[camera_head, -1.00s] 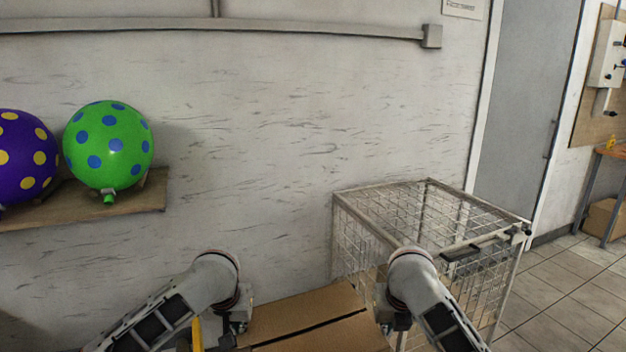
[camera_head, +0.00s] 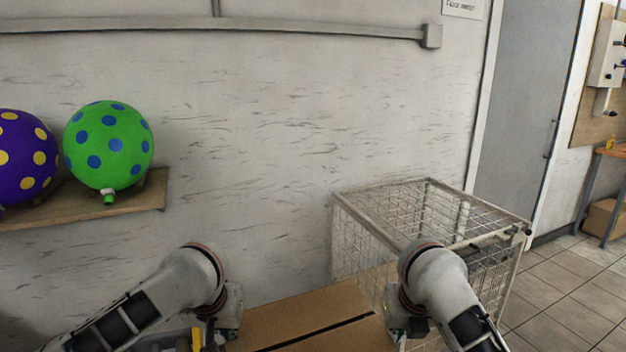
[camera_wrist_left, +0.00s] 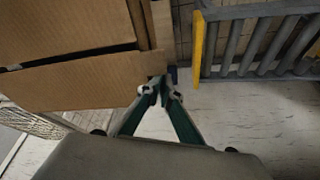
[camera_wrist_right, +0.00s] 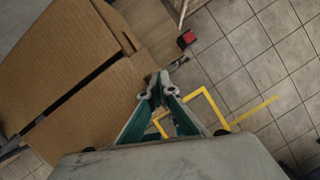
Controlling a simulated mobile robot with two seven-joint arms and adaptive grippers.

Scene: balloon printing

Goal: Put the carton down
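The brown cardboard carton (camera_head: 290,322) is at the bottom middle of the head view, with a dark seam across its top. My left gripper (camera_head: 228,316) is at its left side and my right gripper (camera_head: 402,318) at its right side. In the left wrist view the closed fingertips (camera_wrist_left: 158,86) lie by an edge of the carton (camera_wrist_left: 75,84). In the right wrist view the closed fingertips (camera_wrist_right: 156,86) also lie by an edge of the carton (camera_wrist_right: 95,105). Whether the tips press on it cannot be told. The carton's underside is hidden.
A wire mesh cage (camera_head: 430,215) stands right behind the carton. A wooden shelf (camera_head: 95,207) with a green balloon (camera_head: 108,145) and a purple balloon (camera_head: 25,157) is at left. A rack of grey bars (camera_wrist_left: 255,42) shows beside the carton. Tiled floor (camera_wrist_right: 245,65) lies to the right.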

